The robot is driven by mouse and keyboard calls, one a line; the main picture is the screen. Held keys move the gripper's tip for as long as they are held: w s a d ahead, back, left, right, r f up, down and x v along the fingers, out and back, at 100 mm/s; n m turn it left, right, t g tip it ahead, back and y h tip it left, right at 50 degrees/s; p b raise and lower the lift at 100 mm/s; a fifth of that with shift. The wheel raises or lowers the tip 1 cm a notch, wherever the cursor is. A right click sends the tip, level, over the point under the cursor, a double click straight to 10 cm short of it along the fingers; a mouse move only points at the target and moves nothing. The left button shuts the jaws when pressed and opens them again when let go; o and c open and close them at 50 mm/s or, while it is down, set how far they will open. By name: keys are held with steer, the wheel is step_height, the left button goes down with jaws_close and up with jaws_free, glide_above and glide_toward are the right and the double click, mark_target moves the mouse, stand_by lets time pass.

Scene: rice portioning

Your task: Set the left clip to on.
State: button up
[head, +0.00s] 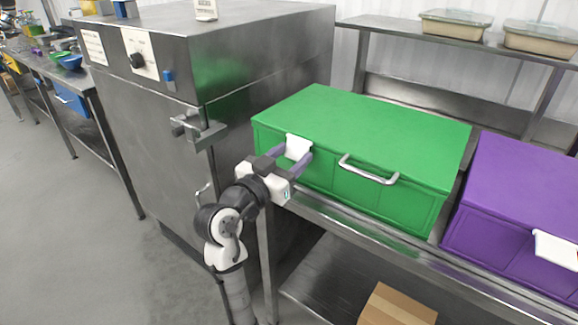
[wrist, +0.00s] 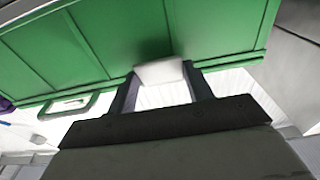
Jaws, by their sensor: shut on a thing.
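The green box (head: 365,135) stands on a metal table, its lid shut. A white clip (head: 298,146) sits at the left of its front face, just under the top edge. My gripper (head: 290,158) is at that clip, with one finger on each side, shut on it. In the wrist view the white clip (wrist: 160,72) lies between the two dark fingers against the green front. The clip's lower part is partly hidden by the fingers in the head view, so its exact tilt is hard to tell.
A metal handle (head: 368,170) juts from the green front, right of the clip. A purple box (head: 520,200) with its own white clip (head: 556,248) stands to the right. A steel cabinet (head: 150,120) with a latch stands close on the left. A cardboard box (head: 398,306) sits below.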

steer(key=f+t+b, duration=0.1)
steer(key=b, duration=0.2)
steer(key=shift+w+d+h, duration=0.1)
steer(key=shift+h, duration=0.3)
steer(key=shift+r+b, duration=0.1)
steer(key=shift+b, duration=0.7)
steer(key=shift+w+r+t, duration=0.1)
steer(key=shift+t, duration=0.2)
steer(key=o, duration=1)
steer(key=shift+b+v, duration=1.7)
steer(key=shift+v, duration=5.2)
